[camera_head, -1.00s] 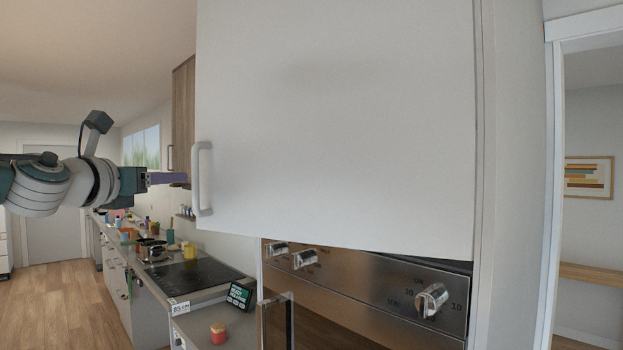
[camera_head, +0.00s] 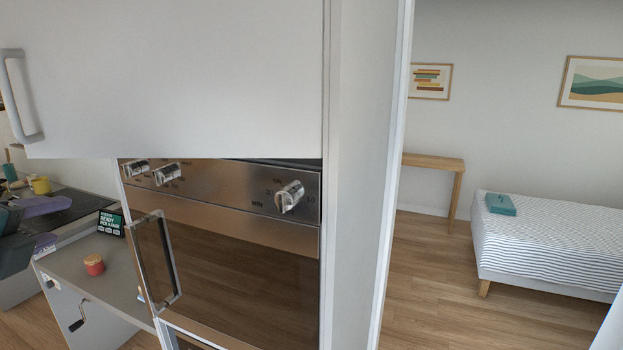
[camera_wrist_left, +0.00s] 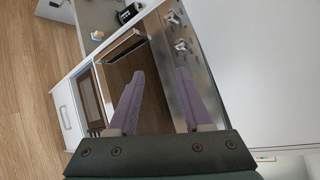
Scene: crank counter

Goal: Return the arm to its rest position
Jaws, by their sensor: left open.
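My left gripper (camera_head: 48,224) is at the left edge of the head view, with its purple fingers spread over the counter and hob. It is open and empty. In the left wrist view its two fingers (camera_wrist_left: 160,80) stand apart in front of the oven, with nothing between them. Most of my left arm is out of the head view. My right gripper is in neither view.
A white cabinet door with a grey handle (camera_head: 20,95) is at upper left. The oven (camera_head: 230,260) has knobs and a bar handle. A red jar (camera_head: 94,265) and a dark sign (camera_head: 110,222) stand on the counter (camera_head: 80,255). The floor (camera_head: 430,300) at right is clear.

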